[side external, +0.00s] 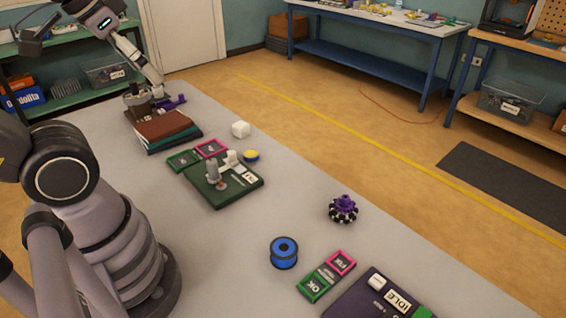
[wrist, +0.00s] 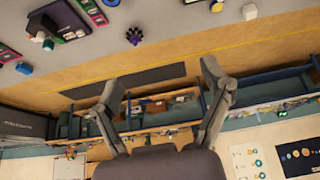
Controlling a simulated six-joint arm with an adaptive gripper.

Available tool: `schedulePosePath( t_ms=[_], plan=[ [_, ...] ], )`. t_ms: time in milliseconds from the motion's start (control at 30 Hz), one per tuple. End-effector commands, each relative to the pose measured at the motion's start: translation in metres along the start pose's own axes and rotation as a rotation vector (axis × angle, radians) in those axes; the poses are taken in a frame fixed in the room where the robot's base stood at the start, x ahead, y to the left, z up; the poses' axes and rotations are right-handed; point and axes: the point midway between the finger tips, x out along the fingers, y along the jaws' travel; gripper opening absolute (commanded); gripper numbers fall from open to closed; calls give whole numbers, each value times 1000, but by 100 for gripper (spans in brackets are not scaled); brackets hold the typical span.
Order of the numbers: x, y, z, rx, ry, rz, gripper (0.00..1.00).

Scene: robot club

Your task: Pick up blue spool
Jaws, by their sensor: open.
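The blue spool (side external: 284,252) stands on the grey table (side external: 225,255) in the side view, with a dark hole in its top. It is left of the green and pink tiles and nothing covers it. I cannot make it out in the wrist view, where only the table's far part shows along the top. My gripper (wrist: 160,74) shows in the wrist view with its two fingers wide apart and nothing between them. It points out past the table edge toward the floor and benches. The side view does not clearly show my gripper.
A purple wheeled piece (side external: 343,209) stands near the spool. Green and pink tiles (side external: 327,276) and a dark purple box (side external: 350,305) lie to its right. A green box (side external: 240,190), a white cube (side external: 240,129) and stacked books (side external: 165,131) are farther back. Bare table surrounds the spool.

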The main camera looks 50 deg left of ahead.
Motion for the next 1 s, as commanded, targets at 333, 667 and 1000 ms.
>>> schedulePosePath(
  t_ms=[333,667,1000],
  plan=[
    [0,0,0,0,0,0,96],
    [43,18,-33,-46,-107,30,96],
    [182,86,-55,-161,-337,21,96]
  ],
)
